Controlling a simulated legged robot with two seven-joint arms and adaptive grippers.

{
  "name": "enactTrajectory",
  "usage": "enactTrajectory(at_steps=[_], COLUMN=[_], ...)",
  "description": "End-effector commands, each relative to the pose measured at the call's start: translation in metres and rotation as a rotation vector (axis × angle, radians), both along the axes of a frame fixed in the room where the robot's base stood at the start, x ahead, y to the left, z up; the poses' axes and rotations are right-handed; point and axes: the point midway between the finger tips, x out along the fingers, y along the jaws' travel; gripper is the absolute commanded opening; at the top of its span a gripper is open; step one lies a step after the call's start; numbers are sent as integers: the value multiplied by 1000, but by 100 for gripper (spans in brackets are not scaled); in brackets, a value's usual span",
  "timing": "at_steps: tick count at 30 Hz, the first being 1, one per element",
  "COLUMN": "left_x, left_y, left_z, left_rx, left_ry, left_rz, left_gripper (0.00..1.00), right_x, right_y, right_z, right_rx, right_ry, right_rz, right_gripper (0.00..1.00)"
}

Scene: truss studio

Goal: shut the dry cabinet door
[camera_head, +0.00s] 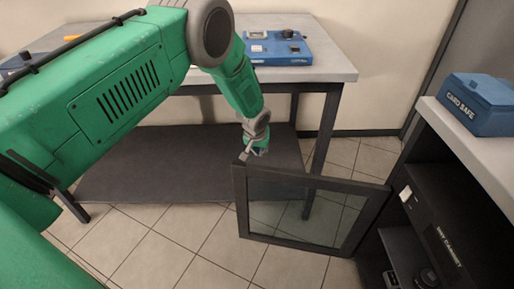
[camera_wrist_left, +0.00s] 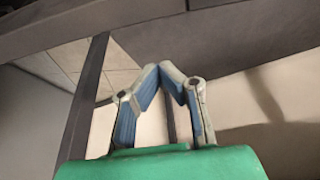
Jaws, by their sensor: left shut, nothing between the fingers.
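The dry cabinet (camera_head: 440,225) stands at the right, under a pale counter. Its dark-framed glass door (camera_head: 300,248) stands wide open, swung out to the left from the cabinet front. My left gripper (camera_head: 248,153) is at the upper corner of the door's free edge, at the left end of the frame. Whether it touches the frame I cannot tell. In the left wrist view its fingers (camera_wrist_left: 166,68) meet at the tips, with nothing between them. My right gripper is not in view.
A grey table (camera_head: 330,62) with a dark lower shelf (camera_head: 150,165) stands behind the door and my left arm. A blue card safe box (camera_head: 480,104) sits on the counter. Tiled floor is clear below the door.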

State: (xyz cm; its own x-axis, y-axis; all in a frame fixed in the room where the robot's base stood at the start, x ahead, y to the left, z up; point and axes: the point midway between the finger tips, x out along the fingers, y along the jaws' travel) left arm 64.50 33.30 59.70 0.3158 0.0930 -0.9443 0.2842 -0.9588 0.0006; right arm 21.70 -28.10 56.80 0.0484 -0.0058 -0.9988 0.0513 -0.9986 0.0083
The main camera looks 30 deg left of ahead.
Motion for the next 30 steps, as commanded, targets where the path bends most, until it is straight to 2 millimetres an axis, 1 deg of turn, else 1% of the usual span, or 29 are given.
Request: enactTrajectory(at_steps=[1,2,9,15,30], left_x=[2,4,-21,-33,-35], left_y=[1,2,-6,-10,-10], left_z=[-11,-15,-11,-12,-12], left_rx=[-1,-1,1,1,0], left_ry=[1,1,0,1,0], left_rz=[1,2,-1,-1,20], left_gripper=[0,0,0,0,0], right_x=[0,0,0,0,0], right_y=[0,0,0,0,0], right_z=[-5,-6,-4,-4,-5], right_rx=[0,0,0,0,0], right_ry=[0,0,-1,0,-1], right_rz=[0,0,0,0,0], right_gripper=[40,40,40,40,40])
